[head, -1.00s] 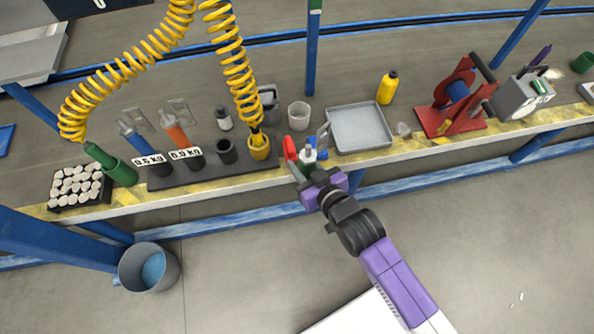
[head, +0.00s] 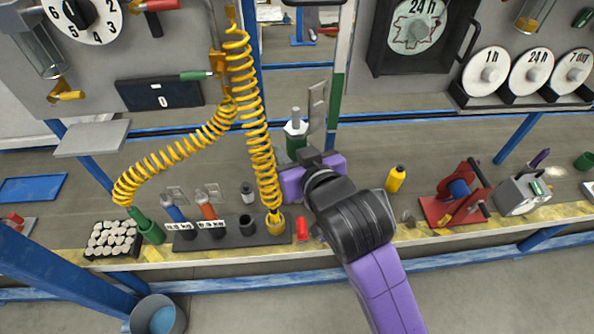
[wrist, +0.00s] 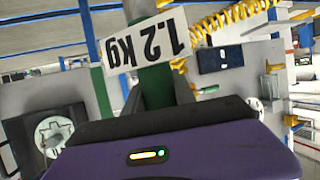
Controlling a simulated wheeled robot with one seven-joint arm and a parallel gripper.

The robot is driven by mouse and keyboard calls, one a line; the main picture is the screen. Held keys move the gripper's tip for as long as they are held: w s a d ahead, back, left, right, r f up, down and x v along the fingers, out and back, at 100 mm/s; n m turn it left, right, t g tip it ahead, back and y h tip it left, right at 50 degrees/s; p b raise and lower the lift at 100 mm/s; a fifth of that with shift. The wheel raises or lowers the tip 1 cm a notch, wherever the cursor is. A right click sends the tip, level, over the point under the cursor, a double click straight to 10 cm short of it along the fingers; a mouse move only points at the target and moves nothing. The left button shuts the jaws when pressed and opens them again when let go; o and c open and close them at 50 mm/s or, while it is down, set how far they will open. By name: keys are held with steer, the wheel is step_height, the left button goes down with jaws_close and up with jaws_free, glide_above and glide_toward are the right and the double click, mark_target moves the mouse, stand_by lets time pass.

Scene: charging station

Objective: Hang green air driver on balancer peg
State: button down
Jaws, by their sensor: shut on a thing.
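My gripper (head: 303,162) is shut on the green air driver (head: 296,142) and holds it raised, in front of the bench's back area in the head view. In the wrist view, the green driver (wrist: 156,88) stands between my dark jaws (wrist: 155,112), with a white "1.2 kg" tag (wrist: 145,44) upside down. An orange fitting (head: 217,62) with a short green peg-like piece (head: 196,76) is on the back panel, left of the driver. I cannot tell for sure that this is the balancer peg.
A yellow bottle (head: 396,179) and red stand (head: 452,205) are right.

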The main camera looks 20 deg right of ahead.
mark_target(291, 127)
step_height(291, 127, up, 7)
steer(key=shift+s+a+r+p, duration=0.1)
steer(key=shift+s+p, duration=0.05)
steer(key=shift+p, duration=0.75)
steer(key=w+d+f+b, duration=0.2)
steer(key=w+d+b, duration=0.1)
steer(key=w, duration=0.6)
steer(key=shift+w, duration=0.15)
stand_by(0.6)
stand_by(0.7)
steer(key=c, duration=0.9)
jaws_free()
steer(key=shift+c, duration=0.2)
steer(key=shift+f, duration=0.2)
